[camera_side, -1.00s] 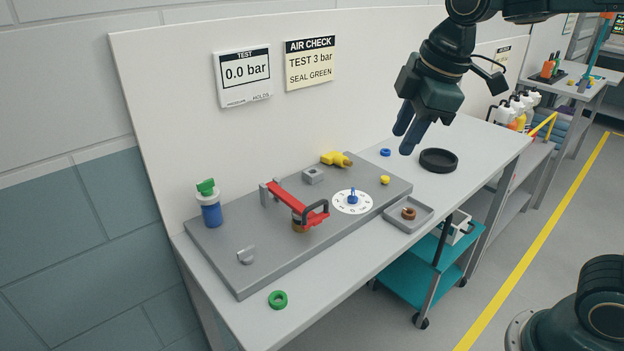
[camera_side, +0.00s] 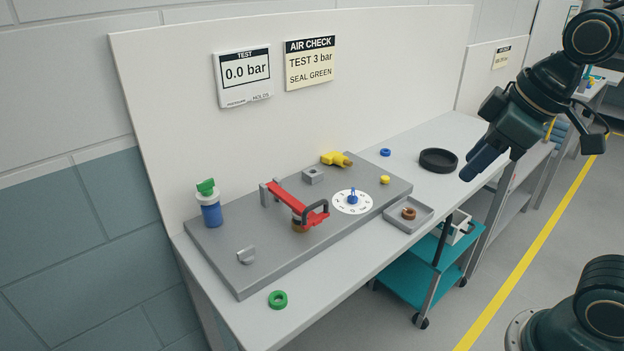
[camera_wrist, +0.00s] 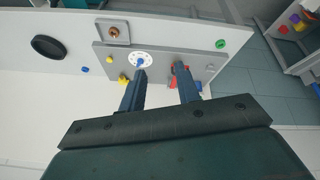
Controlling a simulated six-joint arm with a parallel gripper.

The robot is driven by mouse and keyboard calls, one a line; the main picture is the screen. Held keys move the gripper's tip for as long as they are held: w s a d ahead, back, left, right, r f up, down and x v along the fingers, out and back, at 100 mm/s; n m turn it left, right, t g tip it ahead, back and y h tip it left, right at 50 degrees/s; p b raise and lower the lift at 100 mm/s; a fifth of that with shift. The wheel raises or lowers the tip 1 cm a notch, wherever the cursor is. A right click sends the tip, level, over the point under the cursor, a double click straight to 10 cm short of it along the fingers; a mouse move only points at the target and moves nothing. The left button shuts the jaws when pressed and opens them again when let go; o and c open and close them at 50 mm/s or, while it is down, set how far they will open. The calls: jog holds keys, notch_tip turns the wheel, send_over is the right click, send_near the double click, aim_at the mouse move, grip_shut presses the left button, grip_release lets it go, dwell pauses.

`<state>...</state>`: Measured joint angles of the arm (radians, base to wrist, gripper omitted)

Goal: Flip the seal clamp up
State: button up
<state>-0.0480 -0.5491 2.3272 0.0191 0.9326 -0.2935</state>
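The seal clamp (camera_side: 288,197) is a red bar with a dark handle loop, hinged on a grey bracket on the grey plate. It lies down, its handle end over a brown round part (camera_side: 299,228). In the wrist view only a bit of the red clamp (camera_wrist: 172,84) shows, mostly hidden behind a finger. My gripper (camera_side: 468,173) is in the air to the right of the plate, near the bench's front edge, well apart from the clamp. The wrist view shows its two fingers (camera_wrist: 161,70) spread with nothing between them.
The grey plate (camera_side: 240,278) also bears a white dial (camera_side: 346,208), a yellow fitting (camera_side: 334,159) and a blue bottle with green top (camera_side: 211,214). A tray (camera_side: 393,221) holds a copper ring. A black ring (camera_side: 438,160) and green ring (camera_side: 278,299) lie on the bench. The gauge (camera_side: 243,77) reads 0.0 bar.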

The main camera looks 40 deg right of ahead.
jog(key=s+f+m, duration=0.1)
jog(key=s+m, duration=0.1)
jog(key=s, duration=0.1)
jog(key=s+f+m, duration=0.1)
jog(key=s, duration=0.1)
jog(key=shift+d+f+m+t, duration=0.3)
jog(key=shift+d+m, duration=0.1)
jog(key=shift+c, duration=1.3)
jog(key=shift+w+a+f, duration=0.2)
jog(key=shift+w+f, duration=0.05)
jog(key=shift+w, duration=0.15)
jog(key=w+a+f+g+y, duration=0.1)
jog(key=w+a+f+y, duration=0.3)
jog(key=w, duration=0.3)
jog(key=w+a+f+g+y, duration=0.1)
jog(key=w+a+f+y, duration=0.25)
jog(key=w+f, duration=0.3)
jog(key=shift+w+d+f+m+t+y, duration=0.65)
jog(key=shift+w+d+m+t, duration=0.55)
jog(key=shift+m, duration=0.55)
jog(key=shift+w+d+f+m+t+y, duration=0.6)
jog(key=shift+w+d+m+t, duration=0.45)
jog(key=shift+w+m+t, duration=0.5)
jog(key=shift+w+d+f+m+t+y, duration=0.5)
jog(key=shift+w+d+m+t+y, duration=0.45)
jog(key=shift+m, duration=0.95)
jog(key=shift+w+d, duration=0.1)
jog(key=shift+w, duration=0.05)
